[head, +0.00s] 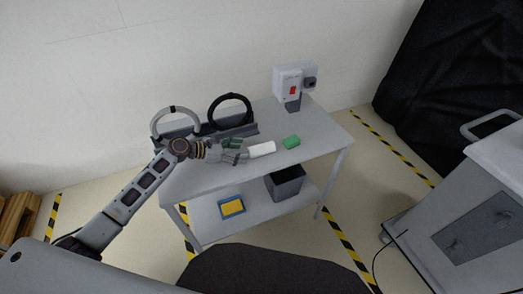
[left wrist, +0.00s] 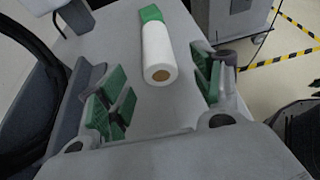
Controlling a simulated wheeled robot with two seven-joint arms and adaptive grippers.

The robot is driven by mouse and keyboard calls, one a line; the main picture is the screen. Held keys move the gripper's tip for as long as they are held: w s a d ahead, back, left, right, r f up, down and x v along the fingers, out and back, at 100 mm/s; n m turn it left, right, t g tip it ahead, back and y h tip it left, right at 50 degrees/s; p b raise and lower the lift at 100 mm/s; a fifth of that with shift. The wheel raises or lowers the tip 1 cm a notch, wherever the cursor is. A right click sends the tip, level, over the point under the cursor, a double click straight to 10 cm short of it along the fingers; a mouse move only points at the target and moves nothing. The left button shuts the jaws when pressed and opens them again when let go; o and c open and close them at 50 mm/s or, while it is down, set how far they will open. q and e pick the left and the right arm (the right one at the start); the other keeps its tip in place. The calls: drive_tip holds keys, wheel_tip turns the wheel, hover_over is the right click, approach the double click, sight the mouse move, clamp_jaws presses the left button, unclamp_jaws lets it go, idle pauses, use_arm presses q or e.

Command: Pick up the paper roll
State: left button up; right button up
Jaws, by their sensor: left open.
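The white paper roll (head: 262,149) lies on the grey table, just beyond my left gripper's fingertips in the head view. In the left wrist view the paper roll (left wrist: 158,54) lies with its brown core end facing me, between the lines of the two fingers. My left gripper (head: 236,151) is open and empty, low over the table, its green-padded fingers (left wrist: 160,95) on either side of the space before the roll. I see no contact with the roll. My right gripper is in neither view.
A green block (head: 291,142) lies just past the roll. A rack with a black ring (head: 230,110) and a grey ring (head: 175,122) stands along the table's back. A white box device (head: 289,84) stands at the far corner. The table's front right is clear.

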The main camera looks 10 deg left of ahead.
sight(251, 149)
use_arm(q)
drive_tip(key=shift+x, duration=0.75)
drive_tip(key=shift+f+x, duration=0.2)
drive_tip(key=shift+x, duration=1.05)
drive_tip(key=shift+w+f, duration=0.1)
drive_tip(key=shift+w, duration=0.15)
drive_tip(key=shift+d+f, duration=0.1)
drive_tip(key=shift+d, duration=0.05)
drive_tip(key=c, duration=1.1)
drive_tip(key=shift+c, duration=0.4)
drive_tip(key=shift+r, duration=0.8)
wheel_tip(251, 149, up, 7)
drive_tip(key=shift+f+p, duration=0.1)
drive_tip(key=shift+p, duration=0.4)
wheel_tip(251, 149, up, 10)
drive_tip(key=shift+f+p, duration=0.15)
drive_tip(key=shift+p, duration=0.2)
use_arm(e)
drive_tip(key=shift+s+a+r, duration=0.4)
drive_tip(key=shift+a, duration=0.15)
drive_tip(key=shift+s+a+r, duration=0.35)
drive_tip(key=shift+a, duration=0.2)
